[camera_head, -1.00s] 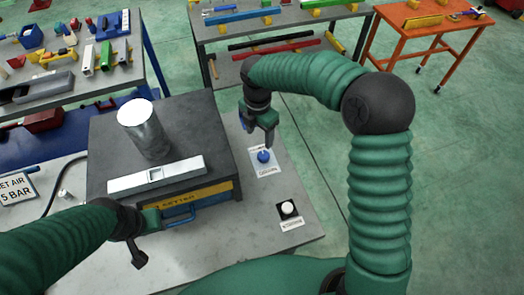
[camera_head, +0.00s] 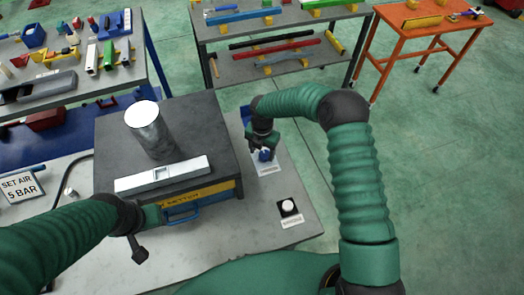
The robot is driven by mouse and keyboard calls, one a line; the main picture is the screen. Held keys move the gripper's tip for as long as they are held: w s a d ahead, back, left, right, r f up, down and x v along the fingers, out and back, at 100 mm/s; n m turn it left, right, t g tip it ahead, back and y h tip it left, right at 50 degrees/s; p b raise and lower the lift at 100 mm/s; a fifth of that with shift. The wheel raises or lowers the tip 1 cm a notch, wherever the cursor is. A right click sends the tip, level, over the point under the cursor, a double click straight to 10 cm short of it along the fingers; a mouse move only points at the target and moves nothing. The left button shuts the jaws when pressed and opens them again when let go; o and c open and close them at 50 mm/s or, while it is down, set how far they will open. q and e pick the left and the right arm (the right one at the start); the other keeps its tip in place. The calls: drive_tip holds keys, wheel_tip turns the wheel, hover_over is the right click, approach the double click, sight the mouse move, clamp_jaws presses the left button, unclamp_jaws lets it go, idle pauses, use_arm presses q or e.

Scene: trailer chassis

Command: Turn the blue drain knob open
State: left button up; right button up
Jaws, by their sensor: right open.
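The blue drain knob (camera_head: 265,156) sits on a white labelled plate (camera_head: 269,169) on the grey bench, to the right of the dark machine block. My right gripper (camera_head: 264,150) is open and points down at the knob, with its fingers around or just above it; I cannot tell whether they touch it. The gripper hides part of the knob. My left gripper (camera_head: 140,240) is at the front of the machine block, near its blue handle; its jaw state is not clear.
The dark block (camera_head: 215,130) carries a metal cylinder (camera_head: 149,130) and a light bar (camera_head: 165,174). A white knob (camera_head: 288,206) on a black base stands nearer on the bench. A "SET AIR 5 BAR" sign (camera_head: 22,186) is at left. Other tables stand behind.

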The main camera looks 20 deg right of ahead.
drive_tip(key=shift+d+f, duration=0.2)
drive_tip(key=shift+f, duration=0.2)
drive_tip(key=shift+d+f, duration=0.15)
drive_tip(key=shift+d, duration=0.45)
drive_tip(key=shift+c, duration=0.9)
drive_tip(key=shift+a, duration=0.1)
drive_tip(key=shift+c, duration=1.3)
drive_tip(key=shift+a, duration=0.4)
drive_tip(key=c, duration=0.7)
clamp_jaws()
use_arm(q)
drive_tip(key=shift+d+r, duration=0.15)
drive_tip(key=shift+d, duration=0.65)
use_arm(e)
drive_tip(key=shift+d, duration=0.25)
